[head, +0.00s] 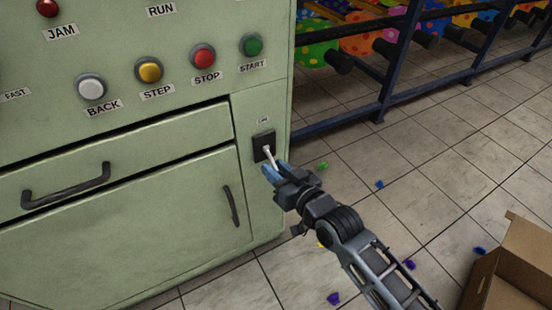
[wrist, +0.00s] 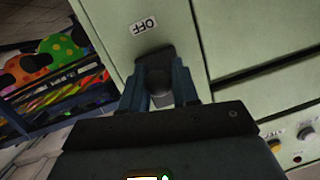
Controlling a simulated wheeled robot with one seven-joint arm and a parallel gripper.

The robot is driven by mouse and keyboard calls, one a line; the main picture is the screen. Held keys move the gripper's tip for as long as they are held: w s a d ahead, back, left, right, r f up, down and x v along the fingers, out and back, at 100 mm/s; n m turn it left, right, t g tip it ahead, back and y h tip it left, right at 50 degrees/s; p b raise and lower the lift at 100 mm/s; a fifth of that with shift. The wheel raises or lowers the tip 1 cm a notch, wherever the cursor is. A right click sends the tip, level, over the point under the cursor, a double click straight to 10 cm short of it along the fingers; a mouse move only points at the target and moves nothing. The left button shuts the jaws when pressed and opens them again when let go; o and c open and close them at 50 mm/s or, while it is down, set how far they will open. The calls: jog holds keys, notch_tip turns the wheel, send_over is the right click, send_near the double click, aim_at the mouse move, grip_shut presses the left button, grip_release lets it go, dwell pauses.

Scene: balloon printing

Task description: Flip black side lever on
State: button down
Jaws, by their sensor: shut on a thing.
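The side lever is a light metal stick (head: 268,152) on a black switch plate (head: 264,139), low on the right edge of the green machine's front. My gripper (head: 269,170) has its blue fingertips at the lever's lower end and is shut on it. In the wrist view my gripper (wrist: 160,95) has its two fingers on either side of the lever, with the black plate (wrist: 155,56) just beyond. The fingers hide part of the lever.
The green machine (head: 130,240) has push buttons, a drawer handle (head: 66,186) and a door handle (head: 231,206). A dark blue rack (head: 400,60) with spotted balloons stands behind right. A cardboard box (head: 510,265) is at lower right. Small balloons are scattered on the tiled floor.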

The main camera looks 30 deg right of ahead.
aim_at(270, 159)
jog(key=r+g+p, duration=0.1)
jog(key=p, duration=0.2)
jog(key=r+g+p, duration=0.1)
jog(key=p, duration=0.2)
jog(key=r+g+p, duration=0.1)
jog(key=p, duration=0.2)
jog(key=shift+s+d+h+p, duration=0.1)
jog(key=shift+s+h+p, duration=0.2)
jog(key=shift+p, duration=0.1)
jog(key=g+p, duration=0.1)
jog(key=p, duration=0.2)
jog(key=r+g+p, duration=0.1)
jog(key=g+p, duration=0.1)
jog(key=p, duration=0.1)
jog(key=shift+w+r, duration=0.1)
jog(key=shift+r, duration=0.15)
jog(key=g+p, duration=0.1)
jog(key=p, duration=0.1)
jog(key=r+g+p, duration=0.1)
jog(key=g+p, duration=0.1)
jog(key=p, duration=0.1)
jog(key=shift+w+m, duration=0.2)
jog(key=shift+m, duration=0.1)
jog(key=g+p, duration=0.2)
jog(key=shift+w+r+p, duration=0.3)
jog(key=shift+r+p, duration=0.05)
jog(key=shift+p, duration=0.05)
jog(key=shift+g, duration=0.3)
jog(key=c, duration=1)
grip_release()
